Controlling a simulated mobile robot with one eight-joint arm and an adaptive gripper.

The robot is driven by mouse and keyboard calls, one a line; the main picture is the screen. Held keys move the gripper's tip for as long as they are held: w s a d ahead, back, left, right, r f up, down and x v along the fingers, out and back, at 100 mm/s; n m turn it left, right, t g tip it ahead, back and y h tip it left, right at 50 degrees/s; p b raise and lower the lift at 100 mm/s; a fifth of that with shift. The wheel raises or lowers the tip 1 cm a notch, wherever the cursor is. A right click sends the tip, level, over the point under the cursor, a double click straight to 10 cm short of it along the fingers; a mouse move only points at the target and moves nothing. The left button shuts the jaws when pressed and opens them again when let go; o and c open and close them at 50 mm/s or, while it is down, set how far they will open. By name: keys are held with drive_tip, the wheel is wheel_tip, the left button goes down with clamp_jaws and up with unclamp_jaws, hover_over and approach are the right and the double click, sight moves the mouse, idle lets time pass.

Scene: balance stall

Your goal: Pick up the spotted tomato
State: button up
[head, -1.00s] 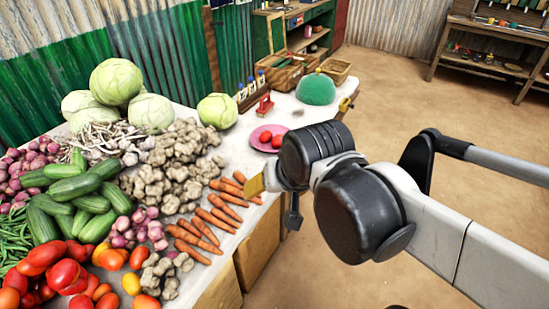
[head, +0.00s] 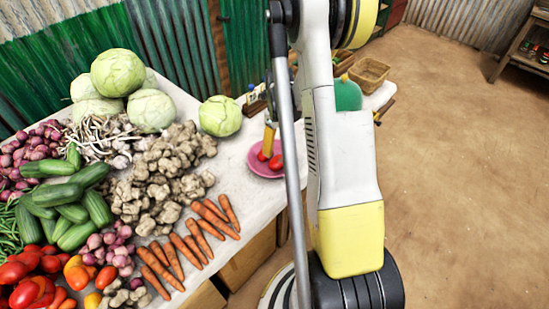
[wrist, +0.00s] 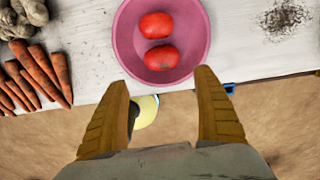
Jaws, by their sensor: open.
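Two red tomatoes lie in a pink dish (wrist: 122,45) on the white table. The upper tomato (wrist: 157,25) and the lower tomato (wrist: 162,58) lie close together in the wrist view. I cannot tell which of them is spotted. My gripper (wrist: 162,82) is open and empty, its two fingers pointing toward the dish from the front edge side. The lower tomato lies ahead of the gap between the fingertips. In the head view, a finger shows over the pink dish (head: 256,168), and my arm hides much of the area to its right.
Carrots (head: 190,240), ginger (head: 160,175), cabbages (head: 118,73) and other vegetables crowd the table left of the dish. A single cabbage (head: 220,116) sits behind the dish. A green dome (head: 348,95) and a basket (head: 369,74) stand farther back. Open floor lies right of the table.

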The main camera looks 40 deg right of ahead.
sight(277, 159)
wheel_tip(277, 159, down, 5)
drive_tip(key=shift+w+f+b, duration=0.1)
drive_tip(key=shift+f+b, duration=0.1)
drive_tip(key=shift+b, duration=0.65)
drive_tip(key=f, duration=0.1)
drive_tip(key=f+b, duration=0.1)
drive_tip(key=f, duration=0.1)
drive_tip(key=f+b, duration=0.1)
drive_tip(key=f, duration=0.1)
drive_tip(key=shift+w+d+f, duration=0.2)
drive_tip(key=shift+w+d, duration=0.05)
drive_tip(key=shift+w, duration=0.05)
drive_tip(key=shift+r, duration=0.1)
drive_tip(key=c, duration=1.1)
